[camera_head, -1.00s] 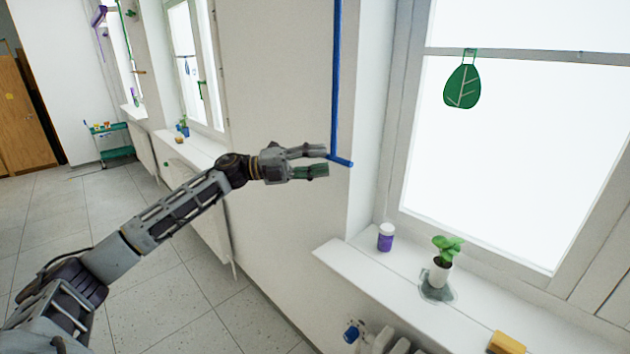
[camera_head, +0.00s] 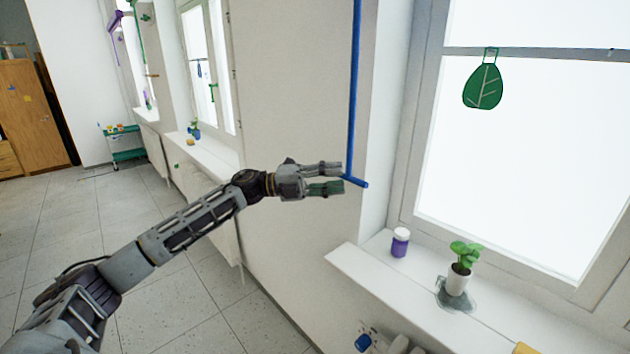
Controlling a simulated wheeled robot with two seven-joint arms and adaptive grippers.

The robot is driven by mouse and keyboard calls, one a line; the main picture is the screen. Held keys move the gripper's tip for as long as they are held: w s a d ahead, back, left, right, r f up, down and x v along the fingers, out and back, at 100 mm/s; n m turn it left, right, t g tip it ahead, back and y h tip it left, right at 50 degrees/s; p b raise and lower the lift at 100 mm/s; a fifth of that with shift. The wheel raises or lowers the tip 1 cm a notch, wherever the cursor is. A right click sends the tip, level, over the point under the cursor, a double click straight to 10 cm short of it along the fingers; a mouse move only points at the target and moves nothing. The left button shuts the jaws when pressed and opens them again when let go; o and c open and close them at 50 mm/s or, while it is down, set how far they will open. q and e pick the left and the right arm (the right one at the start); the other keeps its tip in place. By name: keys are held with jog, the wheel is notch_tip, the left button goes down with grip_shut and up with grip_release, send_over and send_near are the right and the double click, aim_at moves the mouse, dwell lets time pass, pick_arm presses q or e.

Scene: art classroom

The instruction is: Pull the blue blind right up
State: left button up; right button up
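A blue pull cord or rod (camera_head: 356,90) hangs straight down the wall beside the near window. A short blue crossbar (camera_head: 357,182) forms its lower end. The blue blind itself is not in view. My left gripper (camera_head: 342,178) points right, with its two fingers apart one above the other. The left end of the crossbar lies level with the gap, right at the fingertips. I cannot tell whether they touch. My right gripper is not in view.
The near windowsill (camera_head: 345,259) holds a purple jar with a white lid (camera_head: 400,242) and a potted plant (camera_head: 459,275). A green leaf-shaped ornament (camera_head: 483,87) hangs at the window. A green trolley (camera_head: 125,145) stands far left. The tiled floor at left is clear.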

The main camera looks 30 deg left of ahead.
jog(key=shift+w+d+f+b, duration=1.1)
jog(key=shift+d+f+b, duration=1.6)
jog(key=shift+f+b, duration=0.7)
pick_arm(q)
jog(key=b+v, duration=0.4)
jog(key=v, duration=0.8)
jog(key=shift+a+b, duration=0.25)
jog(key=shift+b, duration=0.05)
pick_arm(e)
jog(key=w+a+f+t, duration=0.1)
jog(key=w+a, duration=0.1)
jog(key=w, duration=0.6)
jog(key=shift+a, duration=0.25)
